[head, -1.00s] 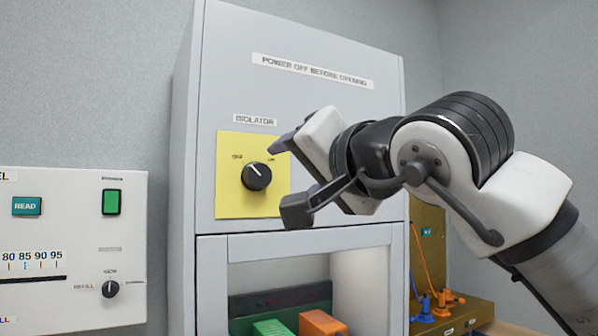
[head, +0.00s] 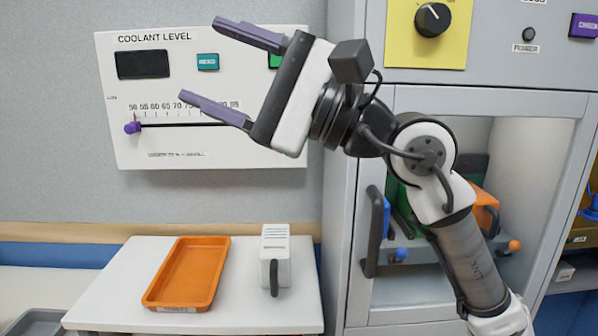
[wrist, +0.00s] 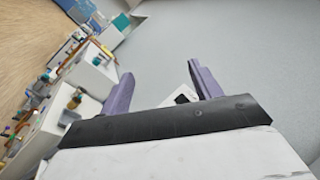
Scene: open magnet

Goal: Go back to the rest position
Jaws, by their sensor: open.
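My gripper (head: 217,71) is open and empty, with two purple fingers pointing left in the head view. It is raised in front of the coolant level panel (head: 140,97) and hides part of that panel's right side. In the wrist view my gripper (wrist: 160,88) also shows open, with nothing between its fingers. My arm stands bent in front of the grey cabinet (head: 347,130). The isolator knob (head: 432,19) on its yellow plate (head: 400,45) is right of my gripper and apart from it.
A white table (head: 110,275) below holds an orange tray (head: 188,272) and a white box with a dark handle (head: 275,258). The cabinet's lower compartment has a dark handle (head: 375,230) and coloured parts inside. A grey bin (head: 38,322) is at the lower left.

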